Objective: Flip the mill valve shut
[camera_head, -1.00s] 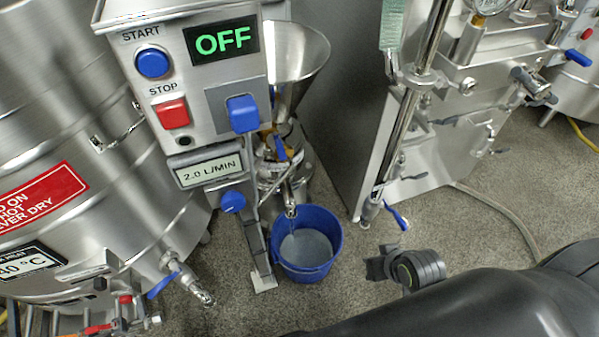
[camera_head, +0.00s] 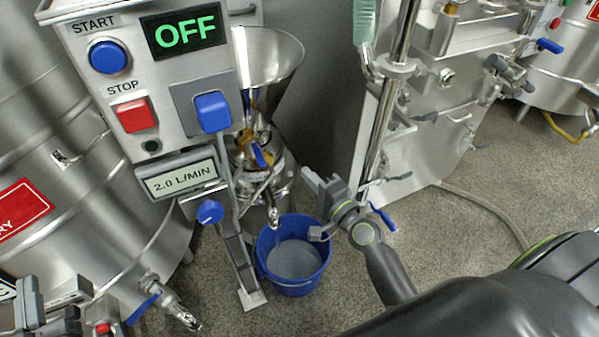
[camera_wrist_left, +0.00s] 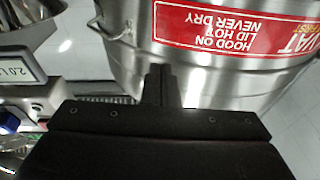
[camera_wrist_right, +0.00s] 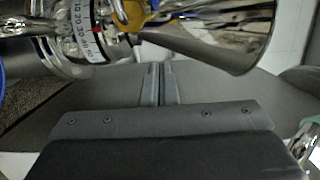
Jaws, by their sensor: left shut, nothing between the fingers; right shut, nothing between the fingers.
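The steel mill with its cone hopper (camera_head: 268,62) stands beside the control box. A blue lever (camera_head: 259,156) sits on the brass fitting below the hopper. A steel spout (camera_head: 273,214) hangs over a blue bucket (camera_head: 318,262) holding grey liquid. My right gripper (camera_head: 312,182) is shut and empty, right of the mill and apart from the lever. The right wrist view shows its fingers (camera_wrist_right: 159,84) below the hopper (camera_wrist_right: 215,40) and a numbered ring (camera_wrist_right: 85,30). My left gripper (camera_head: 30,290) is at the lower left; its shut, empty fingers (camera_wrist_left: 160,85) face the steel vat (camera_wrist_left: 200,85).
The control box (camera_head: 150,80) reads OFF, with a blue start button (camera_head: 108,57), red stop button (camera_head: 133,115) and blue switch (camera_head: 212,112). A steel machine (camera_head: 400,165) stands to the right.

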